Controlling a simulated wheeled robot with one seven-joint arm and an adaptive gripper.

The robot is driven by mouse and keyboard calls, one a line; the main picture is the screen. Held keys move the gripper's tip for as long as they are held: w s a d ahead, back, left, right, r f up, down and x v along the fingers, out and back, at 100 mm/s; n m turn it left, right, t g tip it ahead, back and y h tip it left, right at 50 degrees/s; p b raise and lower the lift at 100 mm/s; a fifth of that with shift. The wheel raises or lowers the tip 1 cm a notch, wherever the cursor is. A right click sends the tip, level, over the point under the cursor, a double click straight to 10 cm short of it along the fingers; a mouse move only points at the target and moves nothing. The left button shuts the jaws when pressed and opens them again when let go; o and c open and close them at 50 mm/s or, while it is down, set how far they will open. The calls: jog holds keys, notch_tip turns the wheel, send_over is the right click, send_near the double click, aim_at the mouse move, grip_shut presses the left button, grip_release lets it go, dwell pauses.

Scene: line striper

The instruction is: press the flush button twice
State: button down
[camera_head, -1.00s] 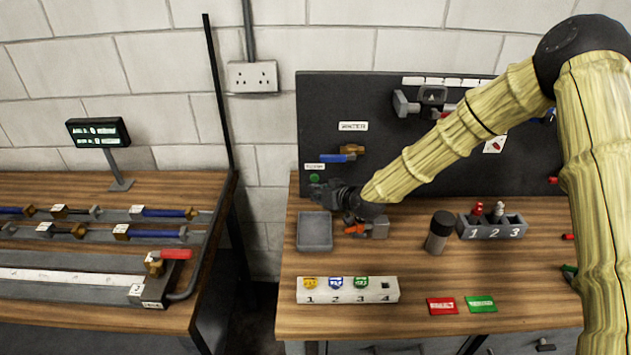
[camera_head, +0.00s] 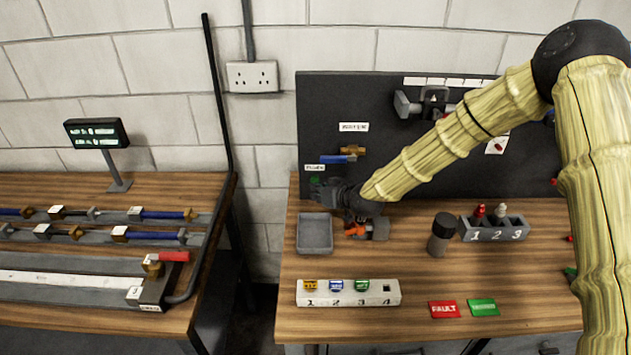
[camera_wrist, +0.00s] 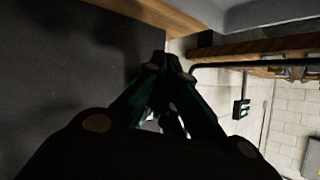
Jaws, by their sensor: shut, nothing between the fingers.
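The green flush button (camera_head: 314,180) sits low at the left of the dark upright panel, just under a small white label (camera_head: 315,167). My gripper (camera_head: 317,188) is shut and empty, with its tips right at the button and partly covering it. I cannot tell whether the tips touch the button or whether it is pushed in. In the wrist view my shut fingers (camera_wrist: 165,75) point along the dark panel's face, and the button is not clearly visible there.
A grey tray (camera_head: 315,246) and an orange-and-grey part (camera_head: 367,229) lie below my gripper. A blue-handled valve (camera_head: 339,158) is on the panel above right. A dark cylinder (camera_head: 440,234) stands to the right. The bench front holds a white numbered block (camera_head: 348,299).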

jog(key=shift+w+b, duration=0.55)
jog(key=shift+w, duration=0.35)
dwell(1.7)
jog(key=shift+s, duration=0.85)
jog(key=shift+s, duration=0.1)
jog(key=shift+s, duration=2.45)
